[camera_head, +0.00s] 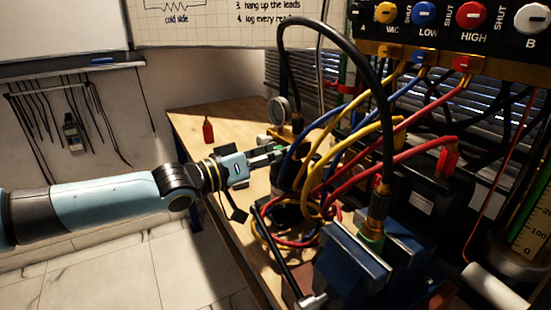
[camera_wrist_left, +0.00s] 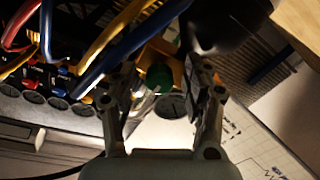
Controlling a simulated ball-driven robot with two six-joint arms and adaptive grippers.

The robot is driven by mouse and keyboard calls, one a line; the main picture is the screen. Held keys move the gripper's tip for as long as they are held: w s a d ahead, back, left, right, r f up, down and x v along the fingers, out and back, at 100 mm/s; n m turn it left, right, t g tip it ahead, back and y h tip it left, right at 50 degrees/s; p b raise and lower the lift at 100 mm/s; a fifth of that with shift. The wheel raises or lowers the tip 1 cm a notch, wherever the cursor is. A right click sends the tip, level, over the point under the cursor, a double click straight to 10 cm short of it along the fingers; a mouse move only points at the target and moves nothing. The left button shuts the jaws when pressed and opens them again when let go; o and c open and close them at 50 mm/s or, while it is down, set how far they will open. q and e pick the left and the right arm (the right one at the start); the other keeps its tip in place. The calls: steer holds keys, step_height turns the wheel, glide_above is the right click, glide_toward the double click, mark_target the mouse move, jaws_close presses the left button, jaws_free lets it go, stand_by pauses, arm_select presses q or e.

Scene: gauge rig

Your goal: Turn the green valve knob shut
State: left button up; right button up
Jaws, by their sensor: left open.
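The green valve knob (camera_wrist_left: 160,78) shows in the left wrist view on a brass fitting, between the two fingers of my left gripper (camera_wrist_left: 164,88). The fingers are spread, with a visible gap on either side of the knob. In the head view my left gripper (camera_head: 272,154) reaches in from the left over the wooden bench, at the brass fitting below the round gauge (camera_head: 279,110). Only a little green shows at the fingertips there, so the knob is mostly hidden. My right gripper is not in view.
Yellow, blue and red hoses (camera_head: 343,150) and a thick black hose (camera_head: 383,95) crowd the space right of my left gripper. A blue vise (camera_head: 350,262) stands in front. The manifold (camera_head: 425,35) is at upper right. The bench's left part is mostly clear.

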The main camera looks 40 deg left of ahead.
arm_select(q)
steer(key=shift+c, duration=0.3)
jaws_close()
steer(key=m+p, duration=0.2)
steer(key=m, duration=0.2)
steer(key=shift+r, duration=0.1)
steer(key=m+p, duration=0.3)
steer(key=m, duration=0.2)
steer(key=shift+m, duration=0.3)
steer(key=m+p, duration=0.2)
steer(key=m, duration=0.2)
steer(key=shift+m+p, duration=0.55)
steer(key=shift+m, duration=1.55)
